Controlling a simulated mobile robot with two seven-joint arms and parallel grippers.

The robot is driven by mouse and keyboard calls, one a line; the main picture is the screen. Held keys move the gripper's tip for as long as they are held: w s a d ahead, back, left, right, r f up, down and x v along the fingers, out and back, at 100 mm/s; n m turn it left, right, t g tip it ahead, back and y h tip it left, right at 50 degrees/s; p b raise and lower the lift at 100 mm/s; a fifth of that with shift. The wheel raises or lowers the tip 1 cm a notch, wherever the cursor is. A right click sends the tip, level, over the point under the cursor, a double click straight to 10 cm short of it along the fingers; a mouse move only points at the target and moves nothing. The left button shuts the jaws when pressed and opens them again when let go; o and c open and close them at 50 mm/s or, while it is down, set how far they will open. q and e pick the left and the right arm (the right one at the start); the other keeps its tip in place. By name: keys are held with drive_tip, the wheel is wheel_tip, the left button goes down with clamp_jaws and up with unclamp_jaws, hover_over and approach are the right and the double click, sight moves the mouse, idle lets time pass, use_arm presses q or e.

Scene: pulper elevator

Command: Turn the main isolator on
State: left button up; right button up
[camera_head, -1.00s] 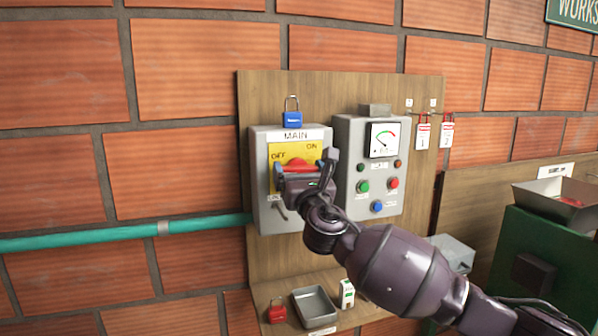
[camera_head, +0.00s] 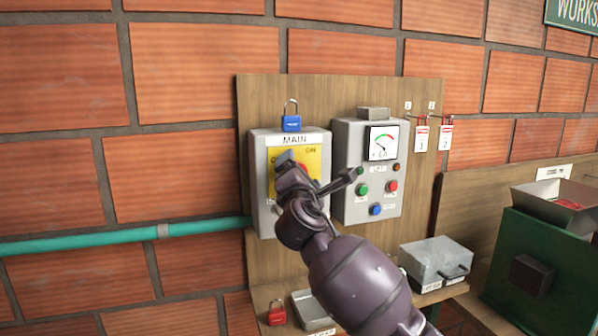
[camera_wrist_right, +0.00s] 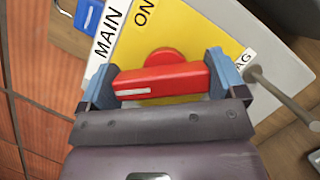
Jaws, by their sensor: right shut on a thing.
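The main isolator (camera_head: 261,190) is a grey box with a "MAIN" label, a yellow plate (camera_head: 318,160) and a red rotary handle (camera_wrist_right: 180,78). My right gripper (camera_head: 318,168) is shut on the handle, with one blue-grey finger at each end in the right wrist view (camera_wrist_right: 158,78). The handle lies diagonally, its white-marked end towards the plate's upper left, between OFF and ON. In the head view my gripper hides most of the handle and the OFF label; ON stays visible. My left gripper is not in view.
A blue padlock (camera_head: 291,123) hangs above the isolator. A control box (camera_head: 344,208) with a gauge and buttons stands close on the right, near my gripper's right finger. Tags (camera_head: 421,138) hang farther right. A red padlock (camera_head: 277,314) and a tray (camera_head: 305,302) sit below.

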drive_tip(key=m+g+h+p, duration=0.1)
drive_tip(key=m, duration=0.3)
drive_tip(key=m+g+p, duration=0.1)
drive_tip(key=m, duration=0.2)
drive_tip(key=shift+d, duration=0.1)
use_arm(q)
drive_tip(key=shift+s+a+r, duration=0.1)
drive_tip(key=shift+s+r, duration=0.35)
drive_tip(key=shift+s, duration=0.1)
use_arm(e)
drive_tip(key=shift+m+g+h, duration=0.3)
drive_tip(key=shift+m+g, duration=0.1)
drive_tip(key=shift+m, duration=0.2)
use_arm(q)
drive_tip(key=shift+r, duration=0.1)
use_arm(e)
drive_tip(key=o, duration=0.6)
drive_tip(key=shift+o, duration=0.2)
drive_tip(key=shift+d, duration=0.1)
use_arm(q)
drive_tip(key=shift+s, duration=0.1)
